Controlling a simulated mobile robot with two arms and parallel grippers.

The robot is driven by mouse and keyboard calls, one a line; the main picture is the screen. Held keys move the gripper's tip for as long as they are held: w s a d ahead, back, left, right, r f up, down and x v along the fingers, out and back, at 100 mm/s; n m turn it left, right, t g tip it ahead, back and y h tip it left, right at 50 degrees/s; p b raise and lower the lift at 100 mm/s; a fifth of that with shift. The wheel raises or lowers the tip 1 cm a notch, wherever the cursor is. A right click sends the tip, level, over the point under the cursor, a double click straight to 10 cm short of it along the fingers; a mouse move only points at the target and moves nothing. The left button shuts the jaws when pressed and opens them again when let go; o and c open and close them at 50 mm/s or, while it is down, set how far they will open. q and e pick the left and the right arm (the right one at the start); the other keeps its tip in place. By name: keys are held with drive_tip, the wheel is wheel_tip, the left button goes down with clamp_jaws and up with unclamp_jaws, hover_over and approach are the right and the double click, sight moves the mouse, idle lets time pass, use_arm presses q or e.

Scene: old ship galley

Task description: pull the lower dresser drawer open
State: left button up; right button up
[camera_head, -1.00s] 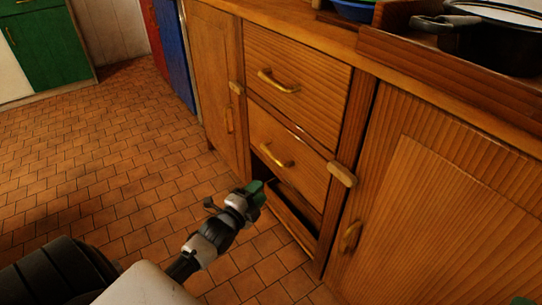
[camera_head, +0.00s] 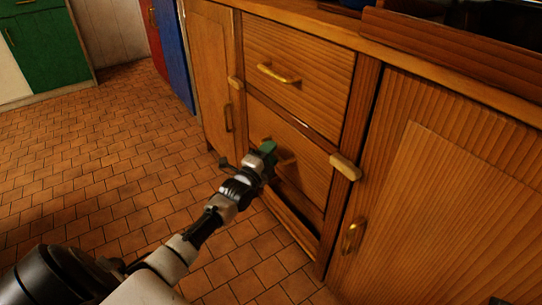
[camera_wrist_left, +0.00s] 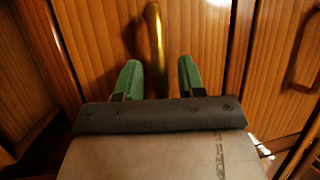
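The lower dresser drawer (camera_head: 308,170) has a wooden front and looks shut, about flush with the frame. Its brass handle is mostly hidden behind my left gripper (camera_head: 271,153) in the head view. In the left wrist view the brass handle (camera_wrist_left: 155,45) stands as an upright bar just ahead of the fingertips, in line with the gap between them. My right gripper is not in view.
The upper drawer (camera_head: 300,75) with its brass handle is shut above. Cupboard doors stand left (camera_head: 212,85) and right (camera_head: 440,190). A wooden latch (camera_head: 345,167) sits right of the lower drawer. A dark open gap lies below it. The tiled floor (camera_head: 110,165) at left is clear.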

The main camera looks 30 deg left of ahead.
use_arm(q)
drive_tip(key=shift+w+r, duration=0.1)
drive_tip(key=shift+w, duration=0.15)
clamp_jaws()
